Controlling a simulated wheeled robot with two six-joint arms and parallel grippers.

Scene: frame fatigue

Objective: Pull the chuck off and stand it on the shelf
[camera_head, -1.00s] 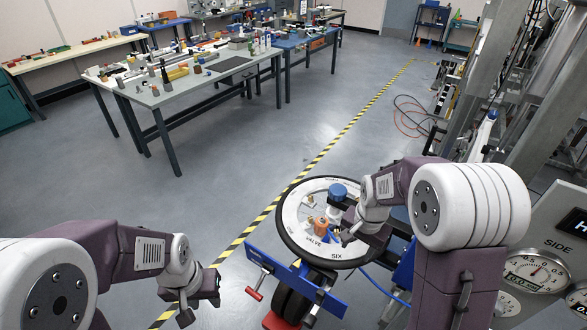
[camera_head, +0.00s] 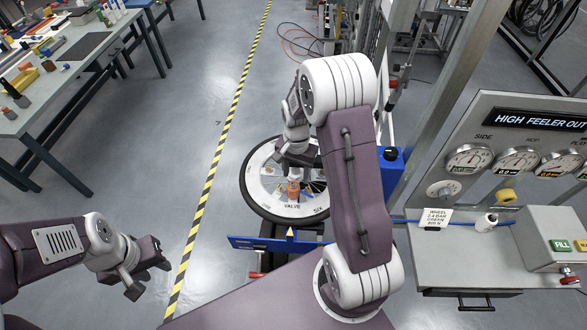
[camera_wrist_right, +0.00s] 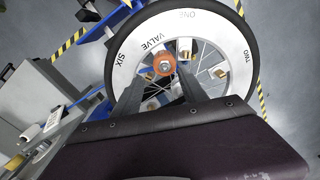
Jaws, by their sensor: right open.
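An orange round piece with a brass centre (camera_head: 293,188), which looks like the chuck, sits on the wheel (camera_head: 262,200) beside the word VALVE. It also shows in the right wrist view (camera_wrist_right: 163,65). My right gripper (camera_head: 294,160) is over the wheel, just behind the orange piece in the head view. In the wrist view its two fingers (camera_wrist_right: 160,86) are apart and empty, with the orange piece just beyond their tips. My left gripper (camera_head: 150,275) hangs open and empty at the lower left, away from the wheel. The grey shelf (camera_head: 450,262) is at the right.
A white bottle-like object (camera_head: 487,222), a small sign (camera_head: 437,218) and a grey box (camera_head: 545,240) stand on the shelf, under a gauge panel (camera_head: 530,140). The shelf's front left is bare. A blue stand (camera_head: 265,243) borders the wheel. A workbench (camera_head: 75,60) is at the left.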

